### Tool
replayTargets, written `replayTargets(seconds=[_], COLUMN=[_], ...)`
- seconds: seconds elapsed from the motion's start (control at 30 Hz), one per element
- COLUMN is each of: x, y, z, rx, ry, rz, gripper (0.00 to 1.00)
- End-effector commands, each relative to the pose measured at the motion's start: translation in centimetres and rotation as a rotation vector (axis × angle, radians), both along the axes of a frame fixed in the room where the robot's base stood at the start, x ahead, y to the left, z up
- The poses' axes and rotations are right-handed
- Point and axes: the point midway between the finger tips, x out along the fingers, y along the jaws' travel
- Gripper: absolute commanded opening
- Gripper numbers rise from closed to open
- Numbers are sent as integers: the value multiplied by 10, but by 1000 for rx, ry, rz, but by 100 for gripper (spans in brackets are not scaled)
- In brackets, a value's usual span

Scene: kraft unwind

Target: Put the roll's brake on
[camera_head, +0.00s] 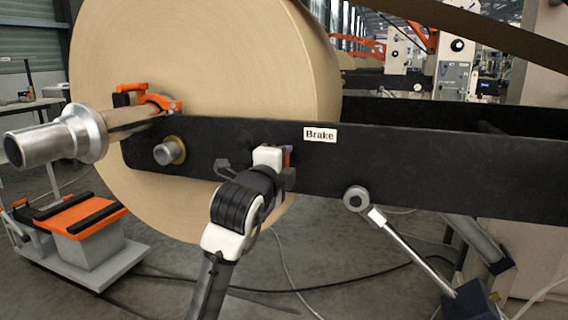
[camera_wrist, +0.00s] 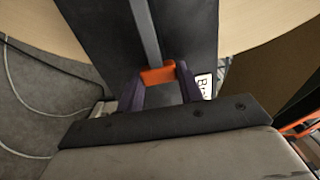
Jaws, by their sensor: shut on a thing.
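The large kraft paper roll (camera_head: 210,60) hangs behind a black beam (camera_head: 430,165) that carries a white "Brake" label (camera_head: 320,134). My gripper (camera_head: 287,158) is at the beam's front face, just left of and below the label. In the wrist view my gripper's purple fingers (camera_wrist: 160,88) are shut on an orange brake handle (camera_wrist: 158,75). A grey strip (camera_wrist: 145,30) runs along the black beam up to this handle. In the head view my gripper hides most of the handle. The label also shows in the wrist view (camera_wrist: 204,86), right of the fingers.
A metal shaft end (camera_head: 60,143) with an orange clamp (camera_head: 165,103) sticks out at the left. A brass-ringed stub (camera_head: 170,151) stands out from the beam. An orange-topped cart (camera_head: 75,225) is at lower left; a cylinder rod (camera_head: 400,245) is below the beam.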

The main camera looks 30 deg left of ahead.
Motion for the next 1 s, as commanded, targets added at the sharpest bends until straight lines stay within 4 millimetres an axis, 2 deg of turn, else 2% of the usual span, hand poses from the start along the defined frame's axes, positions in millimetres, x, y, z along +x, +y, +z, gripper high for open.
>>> replayTargets(seconds=[0.13, 0.17, 0.3, 0.67, 0.87, 1.0], x=[0, 0, 0, -5, -36, -69], y=[0, 0, 0, -1, -8, -16], z=[-2, -2, -2, -1, -1, -1], rx=[3, 3, 2, 1, 0, 0], ry=[6, 6, 5, 2, 1, 1], rz=[1, 1, 1, 1, 3, 2], gripper=[0, 40, 58, 58, 58, 58])
